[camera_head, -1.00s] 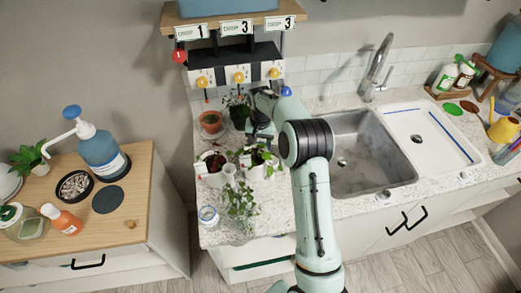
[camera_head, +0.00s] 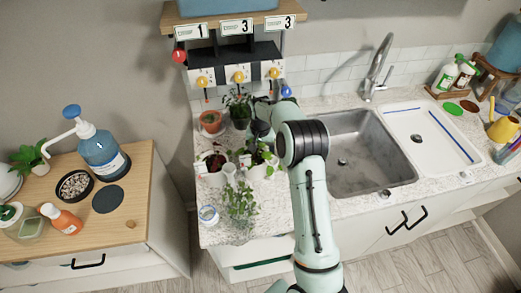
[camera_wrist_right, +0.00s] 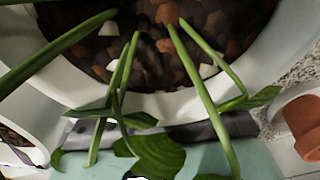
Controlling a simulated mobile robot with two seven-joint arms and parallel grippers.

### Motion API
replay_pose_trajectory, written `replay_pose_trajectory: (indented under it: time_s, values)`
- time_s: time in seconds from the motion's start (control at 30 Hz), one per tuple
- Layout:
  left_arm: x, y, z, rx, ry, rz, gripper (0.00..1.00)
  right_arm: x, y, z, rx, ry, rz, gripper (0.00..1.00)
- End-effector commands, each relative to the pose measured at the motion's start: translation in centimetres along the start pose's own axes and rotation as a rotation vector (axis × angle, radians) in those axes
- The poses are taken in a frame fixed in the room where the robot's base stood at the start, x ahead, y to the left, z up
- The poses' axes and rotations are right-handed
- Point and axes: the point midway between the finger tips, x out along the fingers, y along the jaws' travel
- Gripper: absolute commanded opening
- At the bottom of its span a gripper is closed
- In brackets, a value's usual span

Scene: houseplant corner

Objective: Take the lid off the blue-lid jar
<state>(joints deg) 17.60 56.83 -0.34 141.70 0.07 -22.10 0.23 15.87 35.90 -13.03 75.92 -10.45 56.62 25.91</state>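A small clear jar (camera_head: 208,215) with a bluish rim or lid stands at the front left corner of the speckled counter in the head view. It is small there, and I cannot tell how its lid sits. My right arm reaches over the counter to the potted plants behind the jar. My right gripper (camera_head: 261,130) is dark and mostly hidden by the arm and leaves, apart from the jar. The right wrist view shows a white pot (camera_wrist_right: 185,103) with soil, stems and leaves close up, not the jar. My left gripper is not in view.
A leafy plant (camera_head: 240,202) stands just right of the jar. White pots, including one (camera_head: 214,177), and a terracotta pot (camera_head: 211,123) stand behind. The sink (camera_head: 365,155) is to the right. A wooden cabinet (camera_head: 140,190) with a pump bottle (camera_head: 103,155) is left, across a gap.

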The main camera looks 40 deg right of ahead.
Motion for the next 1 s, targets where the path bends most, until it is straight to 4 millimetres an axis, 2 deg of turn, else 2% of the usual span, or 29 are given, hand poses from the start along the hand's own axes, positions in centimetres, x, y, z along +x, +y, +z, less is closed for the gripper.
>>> replay_pose_trajectory:
  time_s: [0.13,0.23,0.5,0.7,0.8,1.0]
  values:
    - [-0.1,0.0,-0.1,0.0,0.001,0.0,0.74,-0.8,0.0,-0.1,0.0,0.003,-0.002,0.76]
    - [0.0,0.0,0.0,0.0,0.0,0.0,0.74,-2.2,-0.1,-0.1,0.0,0.004,-0.002,0.76]
    - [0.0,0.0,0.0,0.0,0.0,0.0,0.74,-8.1,0.0,-0.1,0.0,0.004,-0.002,0.76]
    - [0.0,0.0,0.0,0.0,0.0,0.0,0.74,-11.2,-0.1,-0.1,0.0,0.003,-0.001,0.76]
    - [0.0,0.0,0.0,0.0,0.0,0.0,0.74,-12.0,0.0,-0.1,0.0,0.002,-0.001,0.76]
    - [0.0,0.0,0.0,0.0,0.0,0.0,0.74,-12.4,0.0,0.0,0.0,0.0,0.0,0.76]
